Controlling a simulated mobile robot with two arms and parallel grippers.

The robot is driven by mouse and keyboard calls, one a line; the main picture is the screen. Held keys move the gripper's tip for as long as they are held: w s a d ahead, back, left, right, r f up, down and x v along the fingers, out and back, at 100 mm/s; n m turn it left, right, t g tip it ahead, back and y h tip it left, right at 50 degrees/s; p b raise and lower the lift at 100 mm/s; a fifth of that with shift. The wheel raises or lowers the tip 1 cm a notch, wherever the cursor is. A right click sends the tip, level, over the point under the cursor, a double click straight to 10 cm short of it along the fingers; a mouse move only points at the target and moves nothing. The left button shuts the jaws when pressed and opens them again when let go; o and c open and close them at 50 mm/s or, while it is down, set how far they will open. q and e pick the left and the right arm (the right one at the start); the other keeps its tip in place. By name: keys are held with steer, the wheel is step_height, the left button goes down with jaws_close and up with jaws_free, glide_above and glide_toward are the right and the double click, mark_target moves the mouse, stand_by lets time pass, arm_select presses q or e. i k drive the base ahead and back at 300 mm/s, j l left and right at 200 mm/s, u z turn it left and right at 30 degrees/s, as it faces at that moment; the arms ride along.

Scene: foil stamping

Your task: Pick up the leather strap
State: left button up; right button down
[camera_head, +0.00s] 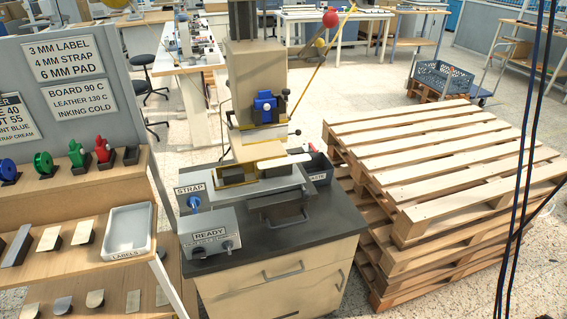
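I cannot pick out the leather strap for certain. On the left shelf rack's middle shelf lie a long grey-brown strip (17,246) and short tan-topped pieces, one of them a tan piece (49,239). The foil stamping press (257,75) stands in the middle on a dark-topped cabinet. A pale flat strip (271,163) lies across its bed; I cannot tell its material. A sign reading STRAP (190,188) is on the press front, above a blue knob. Neither of my grippers is in view.
A white LABELS tray (130,230) stands on the shelf. Coloured foil rolls, one of them red (103,149), sit on the upper shelf. A READY control box (210,233) is at the cabinet's front left. Stacked wooden pallets (440,150) block the right side.

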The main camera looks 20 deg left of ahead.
mark_target(265, 165)
steer(key=i+l+u, duration=0.15)
steer(key=u, duration=0.65)
steer(key=i+l+u, duration=0.2)
steer(key=l+u, duration=0.25)
steer(key=l, duration=0.35)
steer(key=l+u, duration=0.45)
steer(key=l, duration=0.3)
